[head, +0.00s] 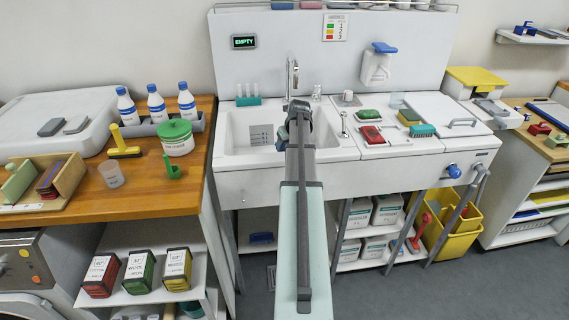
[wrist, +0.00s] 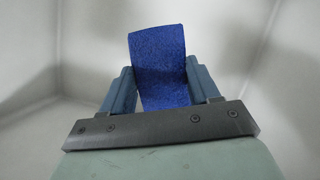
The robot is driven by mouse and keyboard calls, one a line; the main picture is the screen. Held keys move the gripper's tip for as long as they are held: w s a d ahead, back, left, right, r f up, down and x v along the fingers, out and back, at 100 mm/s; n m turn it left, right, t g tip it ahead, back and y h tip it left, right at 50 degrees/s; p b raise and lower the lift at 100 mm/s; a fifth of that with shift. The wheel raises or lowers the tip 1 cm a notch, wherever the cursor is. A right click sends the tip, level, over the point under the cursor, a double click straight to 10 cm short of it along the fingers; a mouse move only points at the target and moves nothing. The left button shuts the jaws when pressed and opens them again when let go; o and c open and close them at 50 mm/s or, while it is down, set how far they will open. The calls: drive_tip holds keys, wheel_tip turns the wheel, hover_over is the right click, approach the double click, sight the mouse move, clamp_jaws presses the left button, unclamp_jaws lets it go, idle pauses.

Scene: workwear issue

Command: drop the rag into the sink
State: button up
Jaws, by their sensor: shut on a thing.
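The rag (wrist: 160,65) is a blue, rough-textured cloth standing up between the fingers in the wrist view. My gripper (wrist: 160,88) is shut on it, with one blue-grey finger on each side. In the head view my gripper (head: 299,108) is over the right part of the white sink (head: 236,132), in front of the tap. My arm hides part of the basin, and the rag cannot be made out there. The wrist view shows pale, blurred walls around the rag; its height above the basin floor cannot be told.
The tap (head: 291,75) rises behind the basin. Green and red brushes (head: 370,135) lie on the right-hand counter. A wooden bench (head: 130,180) with bottles (head: 157,103) stands at left. The left part of the basin looks clear apart from a grey grid on its floor.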

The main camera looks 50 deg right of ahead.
drive_tip(key=shift+f, duration=4.05)
drive_tip(key=shift+f, duration=0.6)
drive_tip(key=o, duration=1.1)
drive_tip(key=shift+s+a+f, duration=0.1)
drive_tip(key=shift+f, duration=0.05)
drive_tip(key=shift+c, duration=0.2)
drive_tip(key=shift+r, duration=0.3)
drive_tip(key=v, duration=1.2)
drive_tip(key=shift+r, duration=0.4)
